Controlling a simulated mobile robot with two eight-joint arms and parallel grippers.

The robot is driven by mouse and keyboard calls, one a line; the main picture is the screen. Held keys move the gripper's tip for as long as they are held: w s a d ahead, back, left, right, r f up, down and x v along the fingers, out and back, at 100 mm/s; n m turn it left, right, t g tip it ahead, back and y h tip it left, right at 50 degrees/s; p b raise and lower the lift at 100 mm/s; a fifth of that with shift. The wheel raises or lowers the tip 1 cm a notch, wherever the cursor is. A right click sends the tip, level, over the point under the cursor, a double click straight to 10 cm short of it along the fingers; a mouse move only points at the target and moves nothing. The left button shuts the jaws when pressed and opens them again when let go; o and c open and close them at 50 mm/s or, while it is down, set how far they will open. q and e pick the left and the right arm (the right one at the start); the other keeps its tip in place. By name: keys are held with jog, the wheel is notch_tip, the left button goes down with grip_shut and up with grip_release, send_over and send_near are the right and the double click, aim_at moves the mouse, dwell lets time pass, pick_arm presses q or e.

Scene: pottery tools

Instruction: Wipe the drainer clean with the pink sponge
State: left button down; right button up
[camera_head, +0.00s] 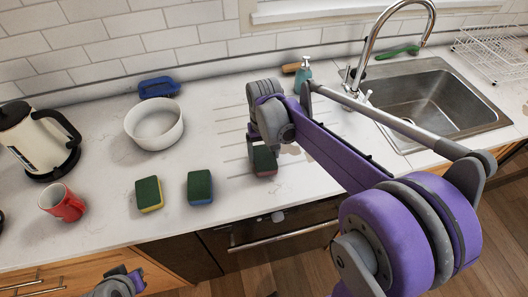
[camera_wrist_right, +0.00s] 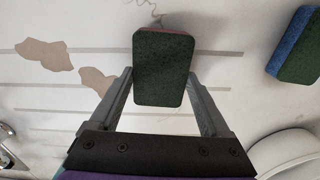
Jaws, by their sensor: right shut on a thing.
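The pink sponge (camera_head: 264,161), green on top with a pinkish-red side, is at the drainer, the grooved strip of white counter (camera_head: 232,133). My right gripper (camera_wrist_right: 162,88) is shut on the pink sponge (camera_wrist_right: 163,70), with one finger on each side; whether the sponge touches the counter is hard to tell. Two brownish stains (camera_wrist_right: 43,55) (camera_wrist_right: 97,80) lie on the grooved surface left of the sponge in the right wrist view. My right arm hides part of the drainer in the head view. My left gripper (camera_head: 130,279) is low at the left, its opening unclear.
A blue-and-green sponge (camera_head: 200,187) and a yellow-and-green sponge (camera_head: 148,194) lie left of the drainer. A white bowl (camera_head: 154,123), blue brush (camera_head: 158,87), red mug (camera_head: 63,203) and kettle (camera_head: 38,140) stand farther left. The sink (camera_head: 430,100) and faucet are at the right.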

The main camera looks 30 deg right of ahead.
jog(key=shift+f+b, duration=0.3)
jog(key=shift+f, duration=0.35)
jog(key=shift+w+a, duration=0.15)
jog(key=shift+a, duration=0.6)
jog(key=shift+w+a, duration=0.15)
jog(key=shift+a, duration=0.6)
jog(key=shift+s+d, duration=0.25)
jog(key=shift+d, duration=0.75)
jog(key=shift+s+d, duration=0.2)
jog(key=shift+d, duration=0.85)
jog(key=shift+s+d, duration=0.25)
jog(key=shift+d, duration=0.75)
jog(key=shift+w+a, duration=0.25)
jog(key=shift+a, duration=0.8)
jog(key=shift+w+a, duration=0.25)
jog(key=shift+a, duration=0.75)
jog(key=shift+w+a, duration=0.25)
jog(key=shift+a, duration=0.8)
